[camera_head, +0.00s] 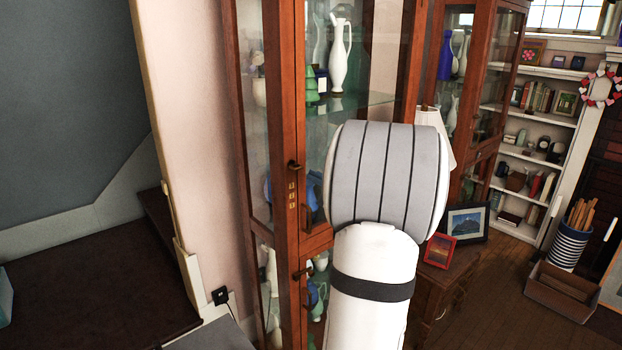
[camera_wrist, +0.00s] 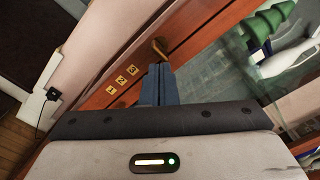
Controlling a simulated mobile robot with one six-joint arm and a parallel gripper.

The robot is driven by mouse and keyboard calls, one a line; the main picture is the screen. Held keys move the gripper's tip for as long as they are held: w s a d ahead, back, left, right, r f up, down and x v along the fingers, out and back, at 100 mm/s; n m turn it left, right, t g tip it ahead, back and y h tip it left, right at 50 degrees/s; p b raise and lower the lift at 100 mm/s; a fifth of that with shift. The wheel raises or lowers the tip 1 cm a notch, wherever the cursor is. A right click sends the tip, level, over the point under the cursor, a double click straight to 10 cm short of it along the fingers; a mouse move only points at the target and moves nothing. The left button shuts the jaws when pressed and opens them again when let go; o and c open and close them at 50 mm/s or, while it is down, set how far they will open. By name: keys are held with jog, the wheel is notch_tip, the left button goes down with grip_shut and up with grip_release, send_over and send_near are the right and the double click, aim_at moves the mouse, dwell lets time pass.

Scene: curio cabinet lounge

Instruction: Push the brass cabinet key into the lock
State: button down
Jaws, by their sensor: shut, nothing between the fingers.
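In the wrist view my gripper (camera_wrist: 157,72) is shut, its two dark blue-grey fingers side by side with nothing between them. Just beyond the fingertips, a small curved brass piece (camera_wrist: 159,46) stands out from the wooden door frame (camera_wrist: 190,38). It may be the cabinet key or a handle; its shape and depth in the lock are unclear. I cannot tell whether the fingertips touch it. In the head view a dark brass piece (camera_head: 293,165) sits on the frame of the glass cabinet (camera_head: 301,120), above small brass plates (camera_head: 291,195). There my arm hides my gripper.
Glass doors lie close to my arm, with white vases (camera_head: 340,40) and a green tree ornament (camera_head: 310,82) behind them. More brass handles (camera_head: 307,217) show lower on the cabinet. A small wooden table with a red picture frame (camera_head: 438,251) stands to the right.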

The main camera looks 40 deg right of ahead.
aim_at(300, 167)
jog(key=s+b, duration=0.1)
jog(key=s, duration=0.5)
jog(key=shift+r, duration=0.1)
jog(key=shift+w+m+p, duration=0.85)
jog(key=shift+w+m, duration=0.75)
jog(key=shift+m, duration=2.9)
jog(key=shift+w+m+p, duration=0.8)
jog(key=shift+w+m, duration=0.75)
jog(key=shift+m, duration=2.95)
jog(key=shift+w+m+p, duration=0.85)
jog(key=shift+w+m, duration=0.75)
jog(key=shift+m, duration=2.9)
jog(key=shift+w+r, duration=0.1)
jog(key=shift+w, duration=0.2)
